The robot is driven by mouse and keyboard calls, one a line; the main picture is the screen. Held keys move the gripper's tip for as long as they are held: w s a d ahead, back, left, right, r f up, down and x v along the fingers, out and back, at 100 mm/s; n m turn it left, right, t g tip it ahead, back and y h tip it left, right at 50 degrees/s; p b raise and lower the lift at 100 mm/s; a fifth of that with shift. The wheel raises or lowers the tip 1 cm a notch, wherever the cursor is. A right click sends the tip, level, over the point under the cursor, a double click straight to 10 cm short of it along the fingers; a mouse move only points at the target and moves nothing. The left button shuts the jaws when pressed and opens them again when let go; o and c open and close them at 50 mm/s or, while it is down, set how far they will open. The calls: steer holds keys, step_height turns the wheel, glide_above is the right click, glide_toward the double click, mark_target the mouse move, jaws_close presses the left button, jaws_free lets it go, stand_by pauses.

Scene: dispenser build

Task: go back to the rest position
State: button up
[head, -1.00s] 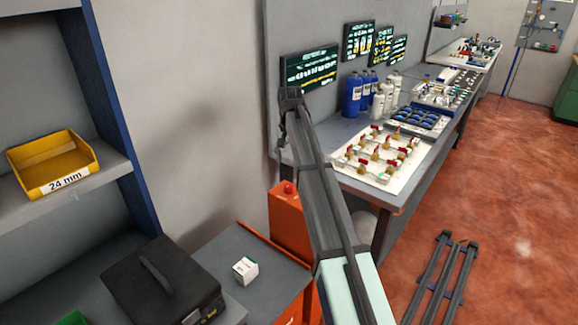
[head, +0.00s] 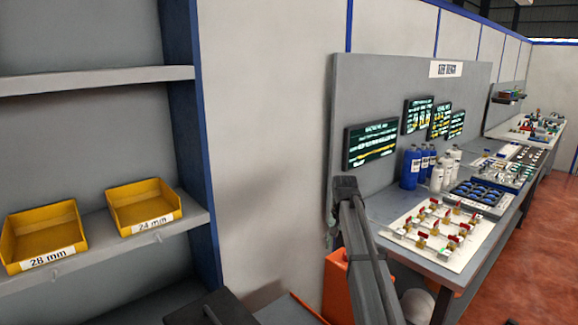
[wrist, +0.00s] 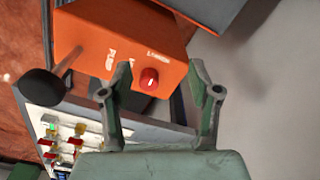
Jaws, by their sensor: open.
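My gripper (wrist: 160,82) is open and empty in the wrist view, its two fingers spread apart. An orange box (wrist: 120,40) with a red button (wrist: 149,78) lies beyond the fingertips; the button appears between them, and I cannot tell how far away it is. A black ball-ended lever (wrist: 42,86) sticks out on the left of the box. In the head view my arm (head: 363,255) rises in front of the orange box (head: 345,290); the gripper cannot be made out there.
A bench (head: 398,208) along the right wall holds a white board of red-handled valves (head: 437,228), blue bottles (head: 412,168) and trays. Screens (head: 370,144) hang behind it. Yellow bins marked 28 mm (head: 45,235) and 24 mm (head: 145,205) stand on the left shelf.

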steer(key=s+f+n, duration=0.3)
steer(key=s+f, duration=1.6)
steer(key=f, duration=0.4)
steer(key=s+f+g, duration=0.2)
steer(key=s+f, duration=0.7)
steer(key=s, duration=0.5)
steer(key=s+f+n+g, duration=0.1)
steer(key=s+f+g, duration=0.1)
steer(key=s+f, duration=0.7)
steer(key=s+f+g, duration=0.2)
steer(key=s+f, duration=0.7)
steer(key=s, duration=1.1)
steer(key=shift+s+f+g, duration=0.15)
steer(key=shift+s+g, duration=0.05)
steer(key=shift+g, duration=0.2)
steer(key=shift+w, duration=0.1)
